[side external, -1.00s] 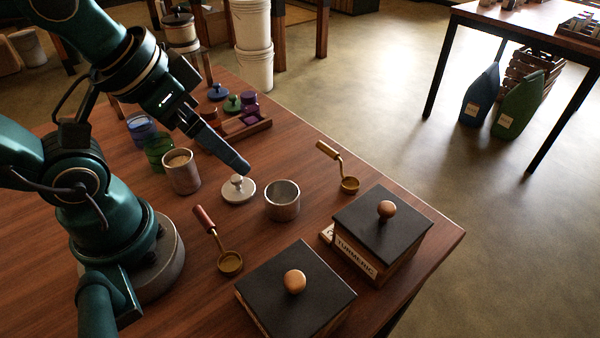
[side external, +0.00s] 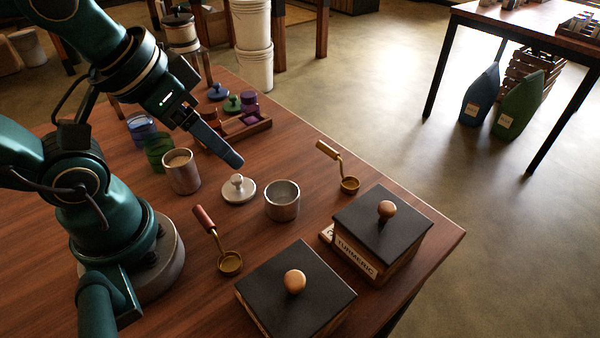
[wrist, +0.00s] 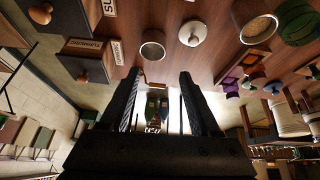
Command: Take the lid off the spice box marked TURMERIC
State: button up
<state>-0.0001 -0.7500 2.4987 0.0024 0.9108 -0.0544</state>
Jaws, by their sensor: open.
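The spice box marked TURMERIC (side external: 358,259) stands at the table's right corner in the side view. Its dark square lid (side external: 372,229) is on, with a round wooden knob (side external: 386,209) on top. In the wrist view its lid (wrist: 101,62) shows at the upper left, with the knob (wrist: 82,77) pointing down in the picture. My gripper (side external: 236,162) is in the air above the table, left of and well apart from the box. In the wrist view the two fingers (wrist: 160,80) are spread with nothing between them.
A second dark-lidded box (side external: 312,312) stands in front of the TURMERIC box. A metal cup (side external: 283,207), a pale knobbed lid (side external: 239,197), a filled canister (side external: 183,178) and two scoops, one red-handled (side external: 230,263) and one wooden-handled (side external: 349,185), are on the table nearby.

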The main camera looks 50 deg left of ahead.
jog(key=w+r+n, duration=0.3)
jog(key=w+r, duration=0.2)
jog(key=r, duration=0.1)
jog(key=m+g, duration=0.1)
jog(key=g, duration=0.1)
send_over(388, 206)
jog(key=s, duration=0.2)
jog(key=shift+y, duration=0.3)
jog(key=f, duration=0.7)
jog(key=shift+w+f, duration=0.15)
jog(key=shift+w, duration=0.1)
jog(key=shift+s+d+f+g, duration=0.1)
jog(key=shift+d+f+g, duration=0.1)
jog(key=shift+f+g, duration=0.1)
jog(key=shift+x, duration=2.3)
grip_shut()
